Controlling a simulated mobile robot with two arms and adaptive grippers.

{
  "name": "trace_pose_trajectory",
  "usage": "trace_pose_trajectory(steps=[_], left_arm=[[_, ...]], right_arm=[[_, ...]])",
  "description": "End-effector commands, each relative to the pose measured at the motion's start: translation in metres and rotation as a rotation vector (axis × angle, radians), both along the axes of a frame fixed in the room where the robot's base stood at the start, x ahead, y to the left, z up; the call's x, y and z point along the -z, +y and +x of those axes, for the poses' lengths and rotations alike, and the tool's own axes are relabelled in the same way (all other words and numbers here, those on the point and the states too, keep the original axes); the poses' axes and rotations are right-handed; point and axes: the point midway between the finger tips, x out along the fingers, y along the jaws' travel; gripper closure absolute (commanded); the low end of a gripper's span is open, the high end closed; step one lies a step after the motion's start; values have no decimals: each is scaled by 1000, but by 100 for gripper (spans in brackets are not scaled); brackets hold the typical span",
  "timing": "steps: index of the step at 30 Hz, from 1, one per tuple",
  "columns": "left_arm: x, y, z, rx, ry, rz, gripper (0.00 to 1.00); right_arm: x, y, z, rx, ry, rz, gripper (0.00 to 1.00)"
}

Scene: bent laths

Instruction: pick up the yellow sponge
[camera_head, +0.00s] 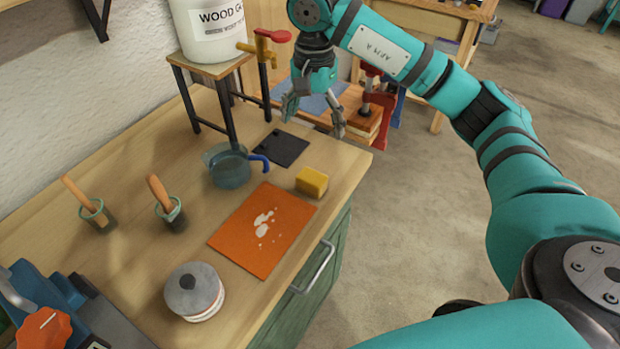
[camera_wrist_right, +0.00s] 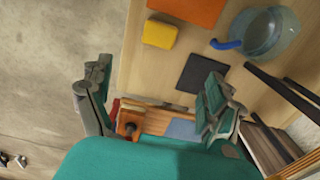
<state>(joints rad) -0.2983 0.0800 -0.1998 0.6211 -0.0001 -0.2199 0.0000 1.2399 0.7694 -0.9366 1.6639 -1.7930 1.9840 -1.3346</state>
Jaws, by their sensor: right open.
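The yellow sponge (camera_head: 311,182) lies on the wooden bench top near its right edge, beside the corner of an orange mat (camera_head: 262,230). In the right wrist view the sponge (camera_wrist_right: 159,34) lies ahead of the fingers, near the bench edge. My right gripper (camera_head: 313,112) is open and empty, held above the far end of the bench, beyond the sponge and apart from it. Its two spread fingers also show in the right wrist view (camera_wrist_right: 155,98). My left gripper is not in view.
A blue-handled clear jug (camera_head: 230,168) and a dark square pad (camera_head: 281,148) lie near the sponge. A wood glue bucket (camera_head: 208,28) stands on a small stand with a red-handled tap. Two brushes in pots and a round tin (camera_head: 194,291) stand nearer. Open floor lies right of the bench.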

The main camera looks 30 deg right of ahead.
Motion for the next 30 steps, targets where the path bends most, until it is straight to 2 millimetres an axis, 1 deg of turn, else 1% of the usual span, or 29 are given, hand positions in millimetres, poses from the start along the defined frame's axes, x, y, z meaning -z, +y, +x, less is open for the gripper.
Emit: trace_pose_trajectory(steps=[9,12,16,20,23,27,30], left_arm=[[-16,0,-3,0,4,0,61],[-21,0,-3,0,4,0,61],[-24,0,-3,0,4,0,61],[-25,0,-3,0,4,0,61],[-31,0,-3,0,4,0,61],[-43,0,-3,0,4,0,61],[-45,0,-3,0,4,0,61]], right_arm=[[68,1,-3,-1,7,4,11],[87,1,-3,0,7,4,11],[105,2,-2,-2,4,6,11],[113,2,-2,-1,2,6,11],[120,2,-5,-1,5,6,11],[139,3,-11,0,7,5,11],[154,3,-10,0,4,6,11]])
